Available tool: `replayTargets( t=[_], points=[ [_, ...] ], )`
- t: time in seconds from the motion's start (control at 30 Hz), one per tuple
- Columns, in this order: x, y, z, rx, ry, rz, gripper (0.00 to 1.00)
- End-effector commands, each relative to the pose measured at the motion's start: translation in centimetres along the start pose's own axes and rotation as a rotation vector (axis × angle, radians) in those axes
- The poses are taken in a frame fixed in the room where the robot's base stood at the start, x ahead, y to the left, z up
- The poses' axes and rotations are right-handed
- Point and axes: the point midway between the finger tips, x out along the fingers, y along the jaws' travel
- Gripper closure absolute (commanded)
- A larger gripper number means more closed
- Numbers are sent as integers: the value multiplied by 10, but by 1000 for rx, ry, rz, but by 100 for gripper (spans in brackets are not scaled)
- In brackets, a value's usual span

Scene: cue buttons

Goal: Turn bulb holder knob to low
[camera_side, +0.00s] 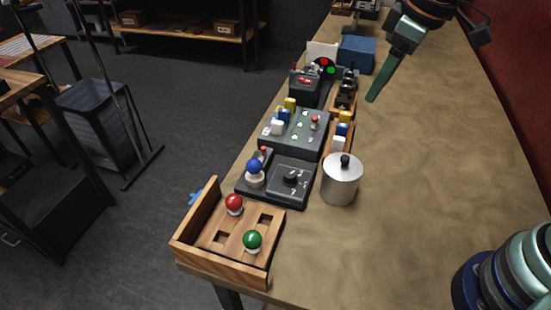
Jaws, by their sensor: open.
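The bulb holder (266,188) is a dark grey box on the bench, left of the middle. A blue bulb (254,168) stands upright in it on the left. Its black knob (292,177) is on the right of its top, with small white marks around it. The marks are too small to read, so the setting cannot be told. My gripper (374,98) is up and to the right of the holder, well apart from it. A green finger points down over the bench. No object shows in its grasp.
A wooden tray (191,215) in front holds a red bulb (234,203) and a green bulb (252,240). A metal pot (341,183) with a black lid knob stands close right of the holder. Behind is a grey panel (283,143) with coloured blocks.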

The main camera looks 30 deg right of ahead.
Motion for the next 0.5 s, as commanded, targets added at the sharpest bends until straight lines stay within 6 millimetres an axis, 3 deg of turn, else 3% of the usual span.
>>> replayTargets(
  t=[0.2, 0.5],
  points=[
    [37, -35, -47, -278, -104, -70, 34],
    [92, -88, -84, -593, -208, -151, 34]
  ],
)
